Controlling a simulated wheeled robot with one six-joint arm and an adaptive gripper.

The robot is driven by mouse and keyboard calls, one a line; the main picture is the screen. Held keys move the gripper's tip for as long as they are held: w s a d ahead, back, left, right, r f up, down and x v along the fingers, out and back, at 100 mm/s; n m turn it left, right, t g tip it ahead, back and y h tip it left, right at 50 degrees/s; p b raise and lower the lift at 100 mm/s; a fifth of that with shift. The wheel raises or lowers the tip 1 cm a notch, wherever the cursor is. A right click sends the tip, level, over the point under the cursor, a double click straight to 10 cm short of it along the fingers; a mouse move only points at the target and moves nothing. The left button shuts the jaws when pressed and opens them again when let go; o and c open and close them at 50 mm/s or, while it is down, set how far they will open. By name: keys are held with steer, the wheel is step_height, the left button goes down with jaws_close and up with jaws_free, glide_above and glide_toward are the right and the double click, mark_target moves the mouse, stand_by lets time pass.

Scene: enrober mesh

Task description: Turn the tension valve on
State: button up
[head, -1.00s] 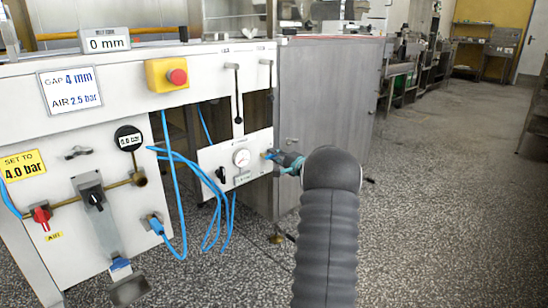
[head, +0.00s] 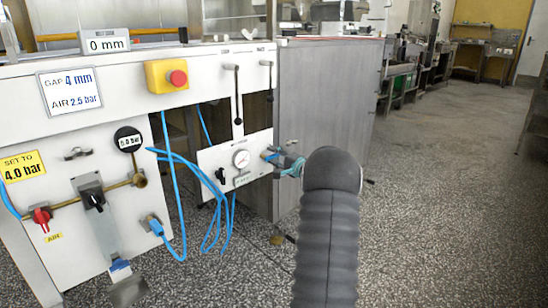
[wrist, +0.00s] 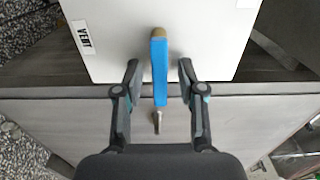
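The blue-handled lever valve (wrist: 159,70) stands out from a white panel in the wrist view, its brass-coloured end at the top. My gripper (wrist: 159,68) is open, with one dark finger on each side of the blue handle and a visible gap on both sides. In the head view my gripper (head: 288,164) is at the right edge of the small white panel (head: 208,163). The blue handle (head: 269,156) shows there just left of the fingers, small and partly hidden.
The small panel also carries a round gauge (head: 241,158) and a black knob (head: 220,175). Blue hoses (head: 178,185) hang left of it. A grey cabinet (head: 325,105) stands behind my gripper.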

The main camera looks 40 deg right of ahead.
steer(key=s+d, duration=0.1)
steer(key=s, duration=1)
steer(key=shift+s, duration=0.4)
